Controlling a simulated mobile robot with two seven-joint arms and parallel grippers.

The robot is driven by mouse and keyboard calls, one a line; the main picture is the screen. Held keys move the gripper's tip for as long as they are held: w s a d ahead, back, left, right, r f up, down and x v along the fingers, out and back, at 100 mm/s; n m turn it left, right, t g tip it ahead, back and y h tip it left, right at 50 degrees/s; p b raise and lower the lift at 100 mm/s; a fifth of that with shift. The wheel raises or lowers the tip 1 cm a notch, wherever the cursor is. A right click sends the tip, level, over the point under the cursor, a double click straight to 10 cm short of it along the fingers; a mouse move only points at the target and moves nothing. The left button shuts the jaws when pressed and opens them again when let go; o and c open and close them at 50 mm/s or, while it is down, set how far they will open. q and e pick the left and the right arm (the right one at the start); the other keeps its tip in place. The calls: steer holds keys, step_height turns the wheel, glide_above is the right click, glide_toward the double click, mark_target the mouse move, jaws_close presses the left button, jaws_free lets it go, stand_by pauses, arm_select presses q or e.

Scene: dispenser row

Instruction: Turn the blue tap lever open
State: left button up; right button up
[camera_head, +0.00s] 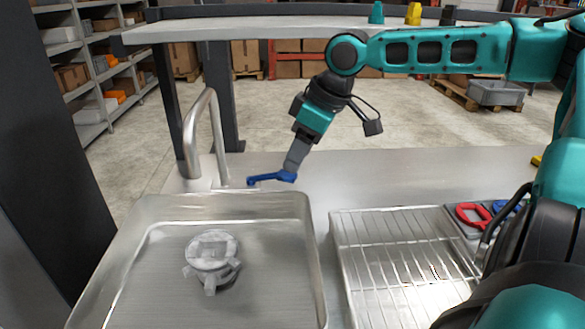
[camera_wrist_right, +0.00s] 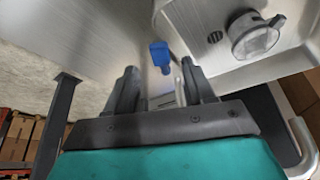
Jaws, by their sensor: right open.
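The blue tap lever (camera_head: 268,179) points sideways, to the right of the base of the steel gooseneck tap (camera_head: 188,135) behind the sink. My right gripper (camera_head: 291,170) reaches down from above to the lever's right end. In the right wrist view the blue lever (camera_wrist_right: 160,54) shows just beyond and between the two open fingertips of the right gripper (camera_wrist_right: 158,72). I cannot tell whether a finger touches it. My left gripper is not in view.
The steel sink (camera_head: 305,240) holds a round grey metal part (camera_head: 212,250). A wire rack (camera_head: 345,235) stands to its right, with red-handled (camera_head: 470,217) and blue-handled items by its right edge. A shelf (camera_head: 230,30) spans above the tap. The counter behind the rack is clear.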

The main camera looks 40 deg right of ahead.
mark_target(270, 178)
steer(key=shift+b+x, duration=0.35)
steer(key=shift+x, duration=1.6)
steer(key=shift+c, duration=0.3)
jaws_close()
